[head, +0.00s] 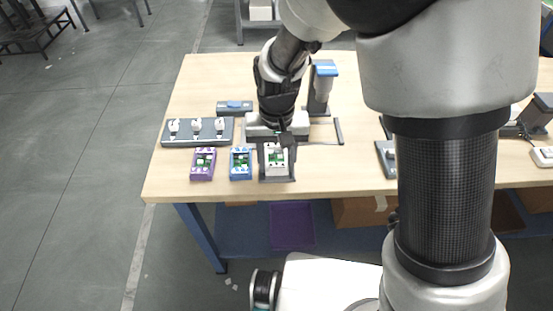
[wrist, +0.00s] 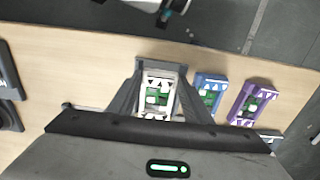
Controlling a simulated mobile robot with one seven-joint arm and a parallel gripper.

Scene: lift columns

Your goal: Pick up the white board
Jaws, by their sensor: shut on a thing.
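The white board (head: 276,159) is a small white-framed piece with a green circuit face, near the front edge of the table. It sits at a dark grey holder (head: 277,179). My gripper (head: 277,146) is above it, pointing down. In the wrist view the white board (wrist: 158,93) lies between the two dark fingers of my gripper (wrist: 159,98), which are shut on its sides. I cannot tell whether the board is clear of the holder.
A blue board (head: 241,163) and a purple board (head: 203,163) lie to the left. A blue-topped column (head: 322,85) stands behind my gripper. Bare wooden table (head: 355,160) lies to the right.

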